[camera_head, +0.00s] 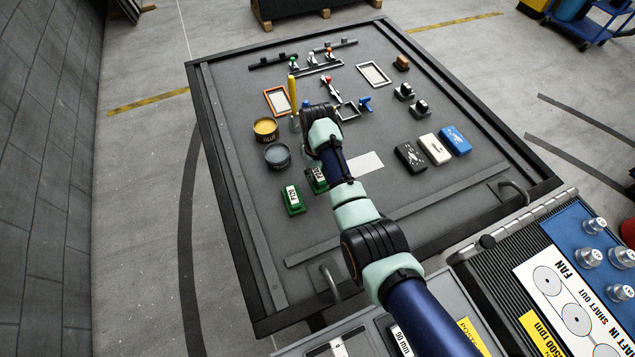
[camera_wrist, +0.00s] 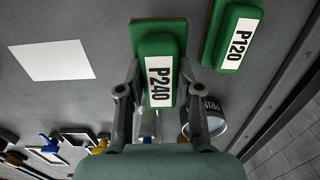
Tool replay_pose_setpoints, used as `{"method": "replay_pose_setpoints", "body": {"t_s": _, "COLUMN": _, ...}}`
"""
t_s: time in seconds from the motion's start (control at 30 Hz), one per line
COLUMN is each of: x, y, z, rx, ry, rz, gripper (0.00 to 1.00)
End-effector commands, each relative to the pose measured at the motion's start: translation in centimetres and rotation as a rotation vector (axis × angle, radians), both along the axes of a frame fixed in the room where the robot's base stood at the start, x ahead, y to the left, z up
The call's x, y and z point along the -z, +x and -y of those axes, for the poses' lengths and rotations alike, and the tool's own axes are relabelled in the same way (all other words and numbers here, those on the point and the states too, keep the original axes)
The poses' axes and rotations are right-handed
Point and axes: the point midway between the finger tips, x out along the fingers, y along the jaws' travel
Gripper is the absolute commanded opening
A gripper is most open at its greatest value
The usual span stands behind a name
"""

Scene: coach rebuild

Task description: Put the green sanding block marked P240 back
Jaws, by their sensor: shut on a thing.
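The green P240 sanding block (camera_wrist: 158,80) has a white label and sits between the fingers of my gripper (camera_wrist: 160,72) in the wrist view. My gripper is shut on it. In the head view the block (camera_head: 317,181) shows partly behind my arm, low over the grey tabletop. I cannot tell whether it touches the top. A second green block marked P120 (camera_wrist: 234,38) lies beside it, apart from it; in the head view the P120 block (camera_head: 292,201) is to its left and nearer.
A flat white rectangle (camera_head: 363,163) lies right of my gripper. A dark can (camera_head: 277,156) and a yellow can (camera_head: 265,128) stand at the left. Black, white and blue blocks (camera_head: 455,140) lie at the right. The table's near part is clear.

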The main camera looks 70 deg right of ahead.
Motion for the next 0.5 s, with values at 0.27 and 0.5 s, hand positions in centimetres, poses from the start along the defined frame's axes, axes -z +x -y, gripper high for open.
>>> {"method": "replay_pose_setpoints", "body": {"t_s": 0.27, "x": 3.3, "y": 0.0, "z": 0.0, "rx": 0.000, "ry": 0.001, "rz": -0.001, "gripper": 0.00}}
{"method": "replay_pose_setpoints", "body": {"t_s": 0.5, "x": 4.2, "y": 0.0, "z": 0.0, "rx": 0.000, "ry": -0.001, "rz": 0.001, "gripper": 0.00}}
